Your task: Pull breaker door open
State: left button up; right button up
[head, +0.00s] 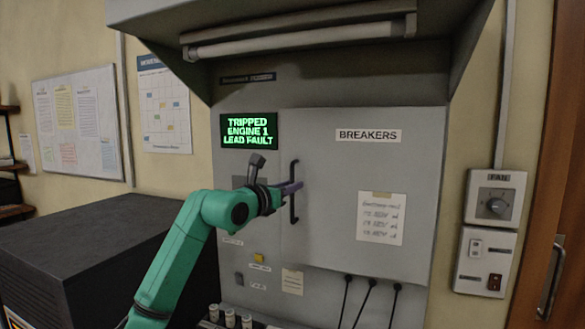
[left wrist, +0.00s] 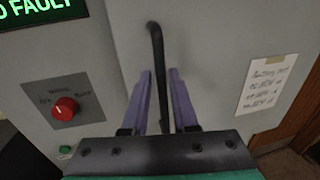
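The grey breaker door (head: 345,235) carries a "BREAKERS" label and appears closed on the cabinet. Its black vertical bar handle (head: 292,207) is near the door's left edge. My left gripper (head: 298,187) is at the middle of the handle. In the left wrist view, the purple fingers of my left gripper (left wrist: 162,95) stand apart on either side of the handle (left wrist: 157,50), with a gap showing between them. The lower part of the handle is hidden behind the gripper. My right gripper is not in view.
A lit green-text display (head: 249,130) is left of the door. A red knob (left wrist: 65,109) is left of the handle. A dark box (head: 100,250) stands at left, black cables (head: 368,295) hang below the door, and a fan switch (head: 495,197) is at right.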

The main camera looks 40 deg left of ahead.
pick_arm(q)
jog(key=shift+w, duration=0.4)
grip_shut()
dwell(1.2)
